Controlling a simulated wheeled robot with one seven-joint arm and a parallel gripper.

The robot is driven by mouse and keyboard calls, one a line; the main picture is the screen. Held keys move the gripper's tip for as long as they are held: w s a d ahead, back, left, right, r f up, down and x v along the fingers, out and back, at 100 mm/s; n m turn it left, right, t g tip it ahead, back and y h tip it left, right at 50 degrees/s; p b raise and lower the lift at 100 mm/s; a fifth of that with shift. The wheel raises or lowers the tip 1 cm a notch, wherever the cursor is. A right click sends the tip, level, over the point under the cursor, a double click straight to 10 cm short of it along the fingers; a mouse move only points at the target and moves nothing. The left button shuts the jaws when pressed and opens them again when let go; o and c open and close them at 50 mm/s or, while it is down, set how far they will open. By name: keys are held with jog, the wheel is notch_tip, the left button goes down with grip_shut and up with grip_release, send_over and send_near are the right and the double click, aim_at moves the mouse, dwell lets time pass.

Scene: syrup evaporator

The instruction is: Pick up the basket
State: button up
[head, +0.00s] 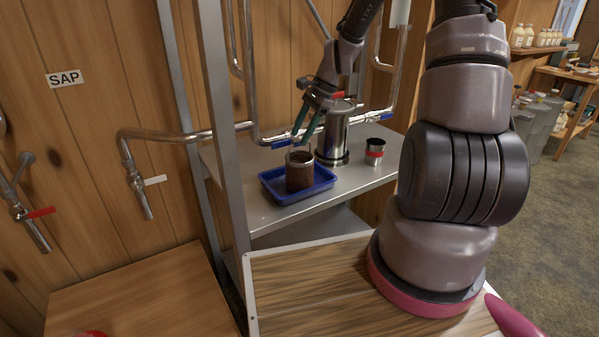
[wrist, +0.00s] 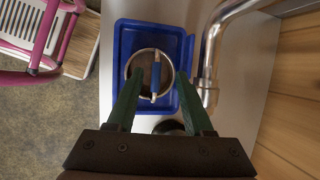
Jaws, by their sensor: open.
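The basket (head: 299,176) is a brown cylinder with a metal rim. It stands upright in a blue tray (head: 322,182) on the steel shelf. In the wrist view its round rim (wrist: 130,66) shows from above, with a blue-gripped handle (wrist: 155,78) crossing the opening. My gripper (head: 302,135) is open and empty, above the basket and pointing down. In the wrist view its green fingers (wrist: 160,76) lie on either side of the handle. How far the fingertips are above the handle is hard to tell.
A tall steel canister (head: 333,138) stands just behind the tray. A steel cup with a red band (head: 375,153) stands to its right. Metal pipes (head: 262,139) run along the wall behind the shelf. A steel post (head: 228,130) rises at the shelf's left.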

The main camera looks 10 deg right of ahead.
aim_at(297, 143)
jog(key=x, duration=0.4)
jog(key=shift+s+f, duration=0.2)
jog(key=shift+f, duration=0.05)
grip_shut()
dwell(1.2)
